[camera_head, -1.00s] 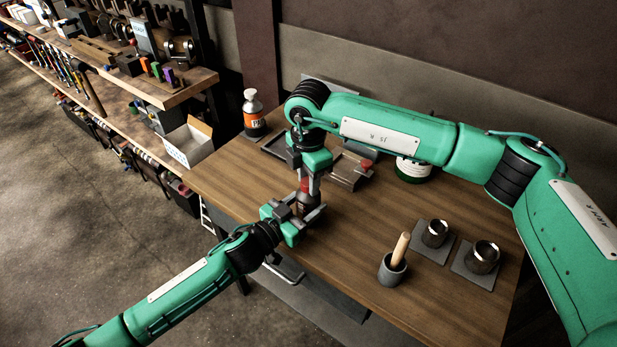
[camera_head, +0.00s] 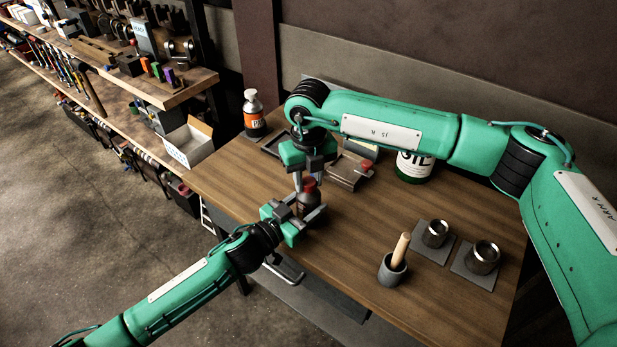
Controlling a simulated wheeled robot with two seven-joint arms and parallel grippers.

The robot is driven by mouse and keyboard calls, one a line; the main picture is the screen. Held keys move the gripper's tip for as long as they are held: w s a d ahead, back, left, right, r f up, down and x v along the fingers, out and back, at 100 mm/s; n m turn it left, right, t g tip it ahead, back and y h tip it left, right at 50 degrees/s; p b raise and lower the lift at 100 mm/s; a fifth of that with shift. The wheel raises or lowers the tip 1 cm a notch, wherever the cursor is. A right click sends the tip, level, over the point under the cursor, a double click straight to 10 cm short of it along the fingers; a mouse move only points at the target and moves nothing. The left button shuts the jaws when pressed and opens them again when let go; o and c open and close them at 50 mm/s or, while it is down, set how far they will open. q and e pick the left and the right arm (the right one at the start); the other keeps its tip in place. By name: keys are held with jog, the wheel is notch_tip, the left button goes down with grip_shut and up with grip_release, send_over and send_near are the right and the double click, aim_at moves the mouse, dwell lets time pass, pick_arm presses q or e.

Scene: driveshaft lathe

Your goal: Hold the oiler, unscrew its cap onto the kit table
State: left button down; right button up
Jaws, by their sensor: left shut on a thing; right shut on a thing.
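The oiler (camera_head: 307,201) is a small dark bottle with a red cap (camera_head: 309,184), upright near the left front part of the kit table (camera_head: 345,225). My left gripper (camera_head: 308,213) is shut on the oiler's body from the front left. My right gripper (camera_head: 309,181) points down from above, shut on the red cap, with its fingers on either side of it. The cap appears to sit on top of the oiler; the thread between them is hidden.
A cup with a wooden handle (camera_head: 393,268) and two metal cups (camera_head: 435,234) (camera_head: 483,257) are at right. The middle is clear.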

jog(key=n, duration=0.9)
jog(key=shift+n, duration=0.4)
jog(key=n, duration=0.4)
jog(key=shift+n, duration=0.4)
jog(key=n, duration=0.4)
jog(key=shift+n, duration=0.4)
jog(key=n, duration=0.4)
jog(key=shift+r+n, duration=0.1)
jog(key=shift+n, duration=0.3)
jog(key=n, duration=0.4)
jog(key=shift+n, duration=0.3)
jog(key=n, duration=0.4)
jog(key=shift+n, duration=0.4)
jog(key=n, duration=0.4)
jog(key=shift+n, duration=0.3)
jog(key=shift+c, duration=0.2)
